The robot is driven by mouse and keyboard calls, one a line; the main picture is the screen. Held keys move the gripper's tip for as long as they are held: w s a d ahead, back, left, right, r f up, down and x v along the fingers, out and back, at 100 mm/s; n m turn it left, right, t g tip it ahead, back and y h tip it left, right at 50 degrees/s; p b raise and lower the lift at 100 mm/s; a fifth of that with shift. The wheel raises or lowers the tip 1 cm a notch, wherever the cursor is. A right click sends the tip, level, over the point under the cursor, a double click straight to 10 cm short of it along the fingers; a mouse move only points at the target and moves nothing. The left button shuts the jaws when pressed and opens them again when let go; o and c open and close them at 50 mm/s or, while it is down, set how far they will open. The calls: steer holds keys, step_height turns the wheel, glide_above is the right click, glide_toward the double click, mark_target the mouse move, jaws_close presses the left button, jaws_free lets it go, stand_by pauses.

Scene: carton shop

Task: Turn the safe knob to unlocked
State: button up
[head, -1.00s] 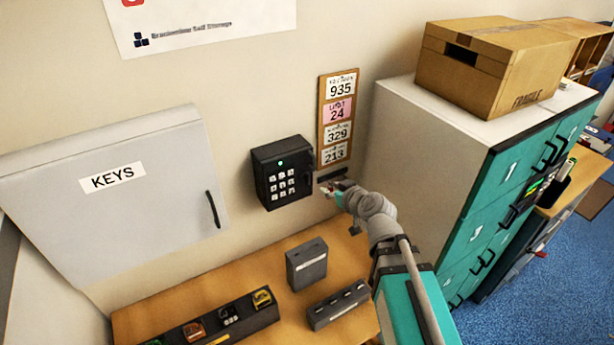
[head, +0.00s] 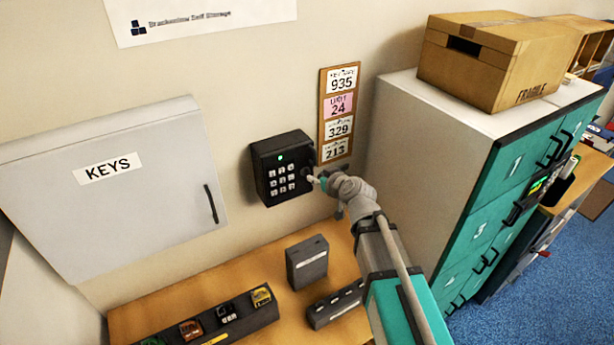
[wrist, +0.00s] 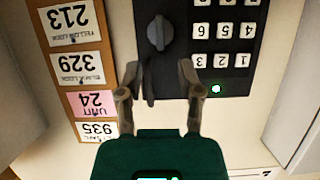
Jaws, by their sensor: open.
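The safe (head: 281,168) is a small black box on the wall with a white number keypad and a lit green light. In the wrist view, which is upside down, its keypad panel (wrist: 242,82) shows with the round grey knob (wrist: 160,32) beside the keys. A dark lever or handle (wrist: 149,80) lies near the knob. My gripper (wrist: 158,68) is open, its two fingers apart, with the knob just beyond the fingertips and nothing visibly held. In the head view my gripper (head: 318,180) is at the safe's right side and hides the knob.
A board of number cards (head: 338,115) hangs just right of the safe. A grey KEYS cabinet (head: 130,190) is at left. A teal-fronted cabinet (head: 430,160) with a cardboard box (head: 495,65) stands at right. Below is a wooden bench (head: 175,300) with a grey box (head: 307,263).

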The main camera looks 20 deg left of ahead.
mark_target(309, 171)
steer(key=shift+b+x, duration=0.9)
steer(key=shift+x, duration=2.1)
steer(key=shift+s+d, duration=0.1)
steer(key=shift+d, duration=0.05)
jaws_close()
steer(key=shift+r, duration=0.15)
